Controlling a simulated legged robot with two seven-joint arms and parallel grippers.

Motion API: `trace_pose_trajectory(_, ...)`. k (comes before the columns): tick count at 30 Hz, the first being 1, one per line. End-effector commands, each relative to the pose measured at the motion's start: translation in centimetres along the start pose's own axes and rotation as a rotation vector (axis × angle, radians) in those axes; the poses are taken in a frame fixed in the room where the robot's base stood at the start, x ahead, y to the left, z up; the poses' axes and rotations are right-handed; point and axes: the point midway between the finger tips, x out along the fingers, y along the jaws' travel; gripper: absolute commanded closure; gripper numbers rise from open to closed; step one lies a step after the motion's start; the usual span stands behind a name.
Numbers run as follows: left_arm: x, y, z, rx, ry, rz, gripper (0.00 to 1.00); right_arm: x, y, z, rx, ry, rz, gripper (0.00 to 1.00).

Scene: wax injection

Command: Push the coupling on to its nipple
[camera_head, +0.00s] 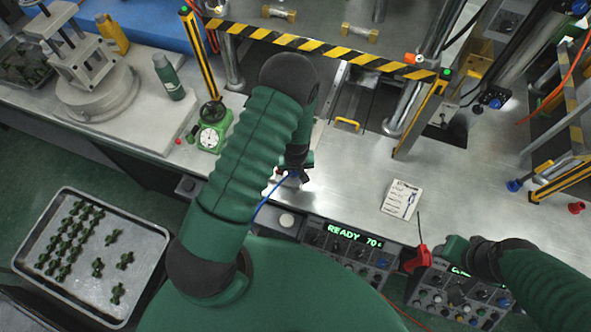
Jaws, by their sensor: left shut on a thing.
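My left gripper (296,170) is over the front part of the steel bench top, below the striped bar. It is shut on a small blue coupling (294,174), mostly hidden by the fingers. A thin blue hose (268,195) runs from it down to the left. I cannot make out a nipple at the coupling; my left arm covers much of that area. My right gripper (453,249) is at the lower right over the control panel, beside a red tool with a thin dark stem (417,259). I cannot tell whether its fingers are open or touch the tool.
A yellow-black striped bar (330,50) and posts frame the press. A green dial gauge (210,128) stands left of my arm. A printed card (401,200) lies on the bench. Blue (514,186) and red (577,208) fittings sit at right. A tray (68,281) holds green parts.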

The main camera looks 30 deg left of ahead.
Motion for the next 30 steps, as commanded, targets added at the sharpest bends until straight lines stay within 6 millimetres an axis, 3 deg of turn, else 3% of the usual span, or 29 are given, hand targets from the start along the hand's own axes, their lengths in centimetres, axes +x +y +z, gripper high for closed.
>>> trace_pose_trajectory(4, 0.3, 0.0, 0.0, -0.001, 0.001, 0.0, 1.0, 0.3, 0.0, 0.1, 0.0, 0.0, 0.0, 0.53)
trace_pose_trajectory(5, 0.3, 0.0, 0.0, -0.001, 0.001, 0.0, 0.78, 0.3, 0.0, 0.1, 0.0, 0.0, 0.0, 0.53)
trace_pose_trajectory(11, 0.3, 0.0, 0.0, 0.0, 0.001, 0.0, 0.54, 0.2, 0.0, 0.1, 0.0, 0.0, 0.0, 0.53)
trace_pose_trajectory(22, -0.4, 0.0, 0.0, 0.0, 0.002, 0.0, 0.54, 0.4, 0.0, 0.1, 0.0, 0.0, 0.0, 0.53)
trace_pose_trajectory(26, -2.8, 0.1, -0.1, 0.001, 0.005, 0.003, 0.54, 1.0, 0.0, 0.2, 0.0, 0.0, 0.0, 0.53)
trace_pose_trajectory(30, -7.0, 0.2, -0.1, 0.003, 0.006, 0.004, 0.54, 1.6, 0.0, 0.4, 0.0, 0.0, 0.0, 0.53)
